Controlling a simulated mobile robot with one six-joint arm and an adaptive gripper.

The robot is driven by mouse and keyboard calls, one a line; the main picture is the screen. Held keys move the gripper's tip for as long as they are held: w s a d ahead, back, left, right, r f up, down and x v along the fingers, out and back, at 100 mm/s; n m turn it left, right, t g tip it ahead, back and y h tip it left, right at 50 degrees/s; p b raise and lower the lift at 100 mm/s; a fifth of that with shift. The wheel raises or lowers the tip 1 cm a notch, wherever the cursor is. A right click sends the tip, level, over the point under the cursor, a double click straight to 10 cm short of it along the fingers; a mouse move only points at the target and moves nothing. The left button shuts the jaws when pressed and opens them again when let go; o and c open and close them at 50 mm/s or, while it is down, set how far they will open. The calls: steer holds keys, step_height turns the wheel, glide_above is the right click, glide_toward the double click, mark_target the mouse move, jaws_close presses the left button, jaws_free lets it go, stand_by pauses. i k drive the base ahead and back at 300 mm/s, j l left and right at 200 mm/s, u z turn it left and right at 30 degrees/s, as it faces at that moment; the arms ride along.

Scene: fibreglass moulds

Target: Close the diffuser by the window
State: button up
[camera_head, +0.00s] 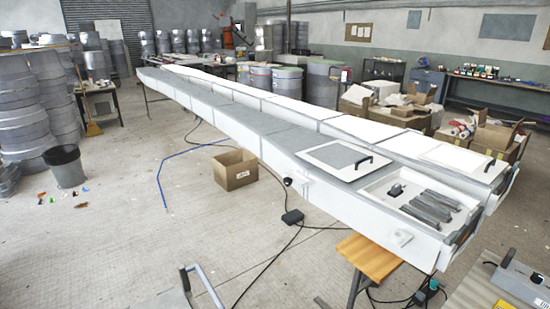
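I cannot tell for certain which thing is the diffuser. A long white and grey mould body (232,112) runs from the back left to the front right. On its near end lies a square grey panel with a white frame (334,157) and a black handle. Beside it is an open white recess (377,188) holding several grey bars (432,207). A second white panel (455,158) with a dark handle lies on the parallel white body behind. A dark window-like pane (507,26) is high on the back right wall. My gripper is not in view.
An open cardboard box (236,169) and a blue bent rod (161,184) lie on the floor. Black cables cross it by a wooden trestle (370,257). The left-centre floor is mostly clear.

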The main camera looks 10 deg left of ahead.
mark_target(346, 162)
steer(key=i+j, duration=0.1)
steer(key=i, duration=0.6)
steer(key=i+j, duration=0.15)
steer(key=i, duration=0.6)
steer(key=i+j, duration=0.1)
steer(key=i, duration=0.6)
steer(key=j+u, duration=0.05)
